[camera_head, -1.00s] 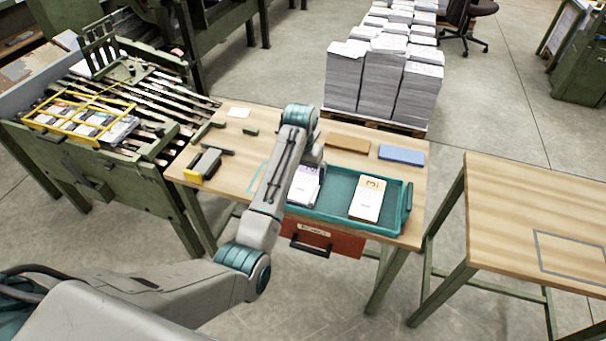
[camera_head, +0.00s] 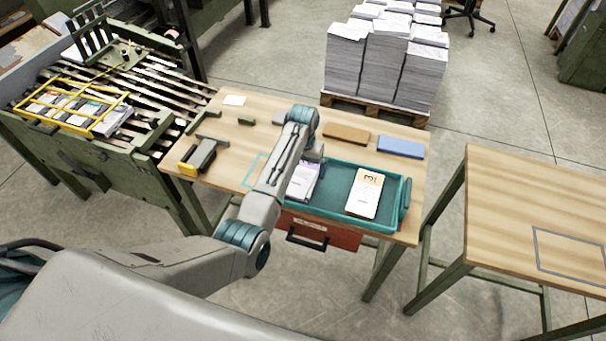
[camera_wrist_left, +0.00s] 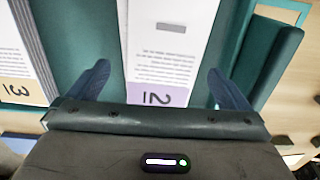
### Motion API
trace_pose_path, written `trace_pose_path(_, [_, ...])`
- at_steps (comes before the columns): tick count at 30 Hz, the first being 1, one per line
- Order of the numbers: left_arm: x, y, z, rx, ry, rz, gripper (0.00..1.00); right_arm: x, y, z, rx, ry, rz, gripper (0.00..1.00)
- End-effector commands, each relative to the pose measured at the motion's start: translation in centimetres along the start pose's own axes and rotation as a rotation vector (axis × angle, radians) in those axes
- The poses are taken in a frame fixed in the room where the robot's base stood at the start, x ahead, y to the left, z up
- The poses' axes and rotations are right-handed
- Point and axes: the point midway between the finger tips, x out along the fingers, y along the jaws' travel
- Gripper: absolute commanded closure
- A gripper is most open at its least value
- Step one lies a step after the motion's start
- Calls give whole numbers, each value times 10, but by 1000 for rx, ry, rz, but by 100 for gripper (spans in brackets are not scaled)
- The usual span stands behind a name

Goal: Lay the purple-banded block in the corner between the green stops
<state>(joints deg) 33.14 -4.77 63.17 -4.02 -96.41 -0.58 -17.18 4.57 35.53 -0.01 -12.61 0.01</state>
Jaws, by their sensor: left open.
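The purple-banded block (camera_wrist_left: 165,50) is a white slab with a purple end marked 2. It lies in the teal tray (camera_head: 408,200) and shows partly behind my arm in the head view (camera_head: 303,184). My left gripper (camera_wrist_left: 157,75) is open over the block's purple end, one finger along each side. Whether the fingers touch it, I cannot tell. In the head view the fingers are hidden behind the hand. Two small green stops, one (camera_head: 246,121) at the back and one (camera_head: 194,126) at the left edge, stand on the wooden table. My right gripper is not in view.
Brown (camera_head: 346,134) and blue (camera_head: 401,147) slabs lie behind the tray. A yellow-and-grey tool (camera_head: 198,156) sits at the table's left.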

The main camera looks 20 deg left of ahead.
Motion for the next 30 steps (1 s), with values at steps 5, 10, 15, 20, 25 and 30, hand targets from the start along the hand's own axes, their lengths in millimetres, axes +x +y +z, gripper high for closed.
trace_pose_path(5, [22,0,1,0,-1,0,0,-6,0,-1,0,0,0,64])
trace_pose_path(10, [28,0,1,0,1,0,0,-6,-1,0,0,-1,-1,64])
trace_pose_path(15, [28,-1,1,-1,1,0,10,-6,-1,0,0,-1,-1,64])
trace_pose_path(20, [28,-1,1,-1,1,0,41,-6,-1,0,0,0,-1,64])
trace_pose_path(25, [27,-1,0,-1,2,0,57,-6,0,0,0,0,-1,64])
trace_pose_path(30, [26,-1,0,-1,2,0,58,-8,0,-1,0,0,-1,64])
